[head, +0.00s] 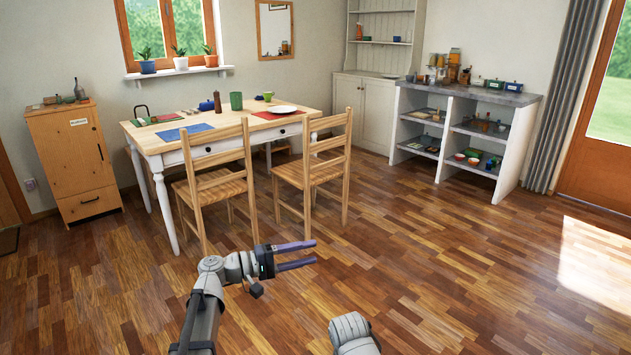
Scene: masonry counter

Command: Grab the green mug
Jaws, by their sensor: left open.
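A small bright green mug (268,96) stands on the dining table (155,142), near its back edge. A taller dark green cup-like vessel (236,101) stands to its left; I cannot make out a handle on it. My left gripper (314,252) is open and empty above the wood floor, well in front of the table and chairs and far from both. Its purple fingers point right. Only a rounded grey part of my right arm shows at the bottom edge; its gripper is out of view.
Two wooden chairs (219,186) (318,176) stand at the table's near side. A white plate (283,109), a dark brown mill (217,102) and mats share the tabletop. A masonry counter (470,94) with jars and shelves stands right. The floor at front right is clear.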

